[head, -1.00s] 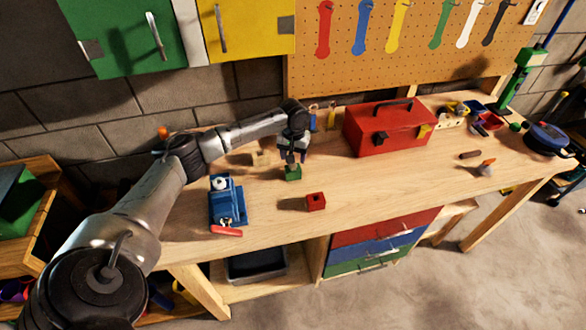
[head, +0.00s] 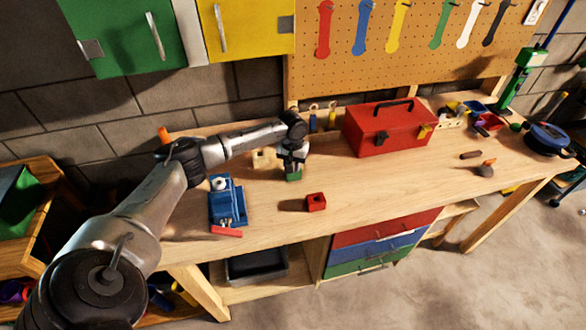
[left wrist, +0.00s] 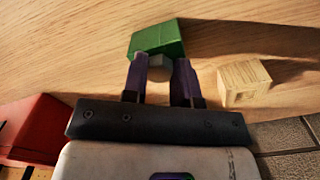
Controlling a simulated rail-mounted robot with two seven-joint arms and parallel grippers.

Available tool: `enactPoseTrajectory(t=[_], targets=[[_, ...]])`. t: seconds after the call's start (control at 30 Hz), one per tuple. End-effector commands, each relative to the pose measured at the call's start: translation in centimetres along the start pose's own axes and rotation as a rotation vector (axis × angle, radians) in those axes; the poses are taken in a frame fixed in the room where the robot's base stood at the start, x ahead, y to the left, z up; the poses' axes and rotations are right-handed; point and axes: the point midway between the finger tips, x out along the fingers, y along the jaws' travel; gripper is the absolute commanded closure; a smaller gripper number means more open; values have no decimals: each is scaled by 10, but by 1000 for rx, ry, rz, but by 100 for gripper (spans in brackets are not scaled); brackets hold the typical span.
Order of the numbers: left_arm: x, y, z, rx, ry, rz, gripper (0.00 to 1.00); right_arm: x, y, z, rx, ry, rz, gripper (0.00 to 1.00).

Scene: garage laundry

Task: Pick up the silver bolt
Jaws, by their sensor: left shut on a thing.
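The silver bolt (left wrist: 159,73) shows in the left wrist view as a small grey faceted piece between the fingers of my left gripper (left wrist: 159,80). The gripper is shut on it. The bolt is right by the green block (left wrist: 157,37); I cannot tell if it still sits in the block. In the head view my left gripper (head: 294,165) points down just over the green block (head: 293,176) on the bench and hides the bolt. My right gripper is not in view.
A red block (head: 316,202) lies in front on the wooden bench (head: 370,195). A wooden block (head: 263,160) stands left of the gripper, a blue vise (head: 227,203) further left. A red toolbox (head: 390,128) stands to the right.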

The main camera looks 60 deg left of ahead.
Motion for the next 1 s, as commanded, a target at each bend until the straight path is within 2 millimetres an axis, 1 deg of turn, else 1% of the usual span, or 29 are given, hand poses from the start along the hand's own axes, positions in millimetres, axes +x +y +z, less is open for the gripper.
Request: enactPoseTrajectory(t=[0.03,0.2,0.43,0.57,0.67,0.87,1.0], targets=[[0,0,0,0,0,0,83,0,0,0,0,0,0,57],[0,0,0,0,0,0,98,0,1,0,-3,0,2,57],[-1,0,0,0,1,1,99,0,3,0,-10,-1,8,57],[-6,0,0,0,2,2,99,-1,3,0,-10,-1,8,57],[-15,0,-1,1,2,3,99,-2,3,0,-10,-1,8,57],[-43,0,-1,0,3,3,99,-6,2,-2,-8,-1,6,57],[-55,17,13,5,1,2,99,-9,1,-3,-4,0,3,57]])
